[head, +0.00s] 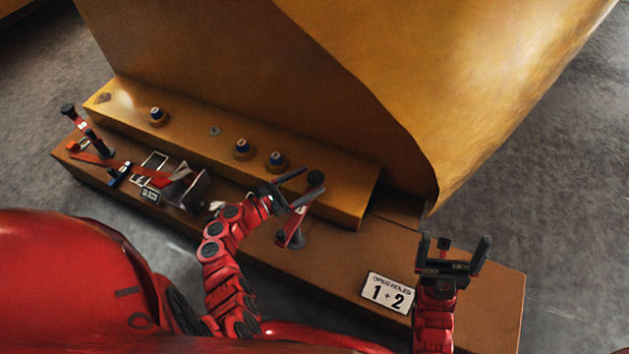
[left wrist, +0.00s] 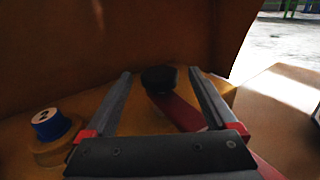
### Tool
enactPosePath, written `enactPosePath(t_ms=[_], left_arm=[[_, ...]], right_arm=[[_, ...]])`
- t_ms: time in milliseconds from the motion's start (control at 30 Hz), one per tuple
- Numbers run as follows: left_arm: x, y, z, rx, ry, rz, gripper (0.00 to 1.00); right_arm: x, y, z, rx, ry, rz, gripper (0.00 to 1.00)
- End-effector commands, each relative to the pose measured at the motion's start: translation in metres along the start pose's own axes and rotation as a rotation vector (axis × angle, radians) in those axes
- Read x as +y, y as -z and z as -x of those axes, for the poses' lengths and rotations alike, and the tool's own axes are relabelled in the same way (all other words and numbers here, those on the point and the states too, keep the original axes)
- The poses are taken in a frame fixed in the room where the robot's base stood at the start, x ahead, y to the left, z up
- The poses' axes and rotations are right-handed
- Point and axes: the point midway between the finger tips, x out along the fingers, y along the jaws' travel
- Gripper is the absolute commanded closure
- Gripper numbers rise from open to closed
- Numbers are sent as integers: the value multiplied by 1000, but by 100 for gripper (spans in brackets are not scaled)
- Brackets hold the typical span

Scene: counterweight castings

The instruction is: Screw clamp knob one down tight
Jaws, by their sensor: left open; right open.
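A black clamp knob (head: 316,177) tops a red clamp arm (head: 293,232) on the ledge; no number shows on it. In the left wrist view the same black knob (left wrist: 158,79) sits between my open fingers, towards their far end, with apparent space on both sides. My left gripper (head: 312,180) is open at this knob; I cannot tell whether a finger touches it. A second red clamp with a black knob (head: 69,109) stands at the far left end. My right gripper (head: 462,246) is open and empty, above the ledge's right end.
A large yellow casting (head: 240,60) rises behind. A white "1 + 2" sign (head: 389,293) lies on the ledge.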

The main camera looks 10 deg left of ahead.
Motion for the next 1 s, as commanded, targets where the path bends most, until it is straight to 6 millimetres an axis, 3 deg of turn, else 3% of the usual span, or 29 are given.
enactPosePath(t_ms=[200, 533, 1000], left_arm=[[0, 1, -24, 1, 1, -1, 9], [0, 0, -27, 1, -1, 0, 9], [0, 0, -27, 1, -1, 0, 94]], right_arm=[[-5, -2, 7, -1, 19, -7, 9], [-5, -2, 6, -3, 22, -8, 9], [-5, -3, 6, -3, 21, -8, 9]])
